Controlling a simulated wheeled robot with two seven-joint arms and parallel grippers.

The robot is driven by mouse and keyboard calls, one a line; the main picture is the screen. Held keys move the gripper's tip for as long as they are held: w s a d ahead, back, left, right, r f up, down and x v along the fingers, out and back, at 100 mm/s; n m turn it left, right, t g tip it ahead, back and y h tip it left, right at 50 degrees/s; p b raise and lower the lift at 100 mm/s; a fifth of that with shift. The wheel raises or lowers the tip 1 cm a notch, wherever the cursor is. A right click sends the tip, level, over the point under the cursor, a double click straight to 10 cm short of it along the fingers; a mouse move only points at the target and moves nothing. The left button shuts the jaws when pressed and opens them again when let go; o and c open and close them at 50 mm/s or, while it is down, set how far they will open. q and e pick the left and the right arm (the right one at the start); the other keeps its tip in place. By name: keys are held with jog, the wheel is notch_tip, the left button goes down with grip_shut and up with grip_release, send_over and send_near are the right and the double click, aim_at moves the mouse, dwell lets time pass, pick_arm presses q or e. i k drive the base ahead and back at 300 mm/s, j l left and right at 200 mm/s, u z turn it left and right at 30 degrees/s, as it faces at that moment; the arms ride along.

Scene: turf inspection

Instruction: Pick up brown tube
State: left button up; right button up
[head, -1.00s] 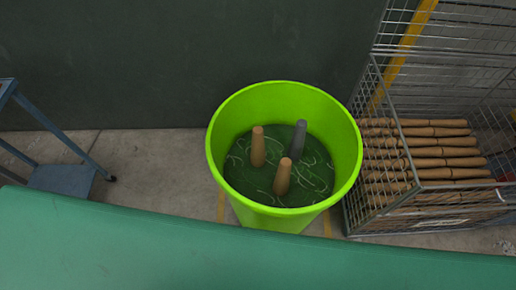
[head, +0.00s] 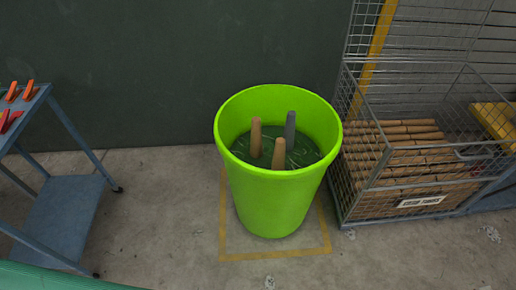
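Two brown tubes stand upright in a bright green bin (head: 272,205) in the head view. One brown tube (head: 256,138) is at the back left inside the bin. The other brown tube (head: 279,153) is nearer the front. A grey tube (head: 290,130) stands behind and to the right of them. Neither of my grippers is in view.
A wire cage (head: 400,165) holding several long brown tubes stands right of the bin. A blue cart (head: 65,210) with red-orange tools is at the left. Yellow floor tape (head: 275,255) surrounds the bin. A green surface (head: 60,278) shows at bottom left. Concrete floor between is clear.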

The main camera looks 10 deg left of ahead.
aim_at(256, 149)
jog(key=k+z, duration=0.1)
jog(key=z, duration=0.85)
jog(key=k+l+z, duration=0.1)
jog(key=z, duration=0.4)
jog(key=j+z, duration=0.5)
jog(key=j, duration=1.6)
